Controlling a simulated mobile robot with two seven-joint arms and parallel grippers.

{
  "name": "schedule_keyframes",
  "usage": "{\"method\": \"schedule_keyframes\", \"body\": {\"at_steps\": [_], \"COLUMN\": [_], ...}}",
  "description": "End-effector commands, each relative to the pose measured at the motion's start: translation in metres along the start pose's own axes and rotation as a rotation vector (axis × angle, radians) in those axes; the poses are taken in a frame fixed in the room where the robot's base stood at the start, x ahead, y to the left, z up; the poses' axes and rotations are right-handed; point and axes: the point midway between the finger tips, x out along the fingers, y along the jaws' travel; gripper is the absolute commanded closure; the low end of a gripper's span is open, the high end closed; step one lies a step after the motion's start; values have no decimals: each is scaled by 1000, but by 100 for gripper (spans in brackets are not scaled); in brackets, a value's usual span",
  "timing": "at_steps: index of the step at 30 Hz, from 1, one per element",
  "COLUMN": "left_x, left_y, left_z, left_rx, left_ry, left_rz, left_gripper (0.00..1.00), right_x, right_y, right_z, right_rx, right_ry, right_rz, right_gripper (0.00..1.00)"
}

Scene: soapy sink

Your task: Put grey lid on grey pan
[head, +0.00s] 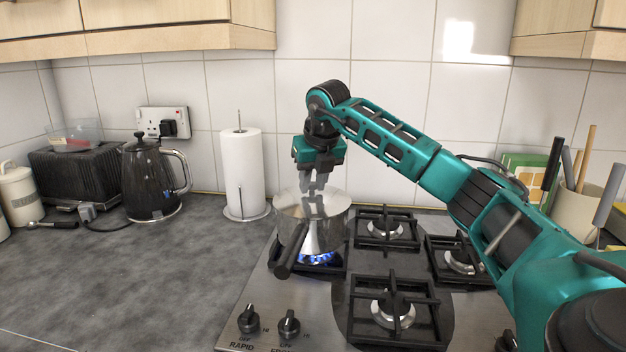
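The grey pan (322,236) stands on the lit back-left burner, its dark handle (291,252) pointing to the front left. A shiny grey round surface (335,203) shows at the top of the pan. It looks like the grey lid, but I cannot tell it surely from the pan's inside. My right gripper (314,188) points down right over the middle of this top, its fingertips at or just above it. The fingers blend with the shiny metal, so their gap and any knob between them are unclear. My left gripper is out of view.
A blue flame (318,258) burns under the pan. A paper towel roll (243,172) stands to the left, with a black kettle (150,182) and toaster (75,175) farther left. A utensil pot (574,212) stands at right. The left worktop is mostly clear.

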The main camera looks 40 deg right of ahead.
Motion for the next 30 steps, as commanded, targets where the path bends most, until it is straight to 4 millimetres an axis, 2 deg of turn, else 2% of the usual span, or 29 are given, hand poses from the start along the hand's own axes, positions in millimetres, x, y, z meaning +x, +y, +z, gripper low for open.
{"method": "schedule_keyframes", "body": {"at_steps": [1,2,11,16,24,30], "left_x": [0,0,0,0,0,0], "left_y": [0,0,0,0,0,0], "left_z": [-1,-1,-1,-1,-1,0], "left_rx": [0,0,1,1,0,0], "left_ry": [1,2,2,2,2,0], "left_rz": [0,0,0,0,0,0], "left_gripper": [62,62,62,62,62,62], "right_x": [-1,-1,0,0,0,0], "right_y": [0,0,0,0,0,0], "right_z": [0,0,0,0,0,0], "right_rx": [0,0,0,0,0,0], "right_ry": [-2,-2,-1,0,1,1], "right_rz": [1,1,0,0,0,0], "right_gripper": [100,71,43,42,17,17]}}
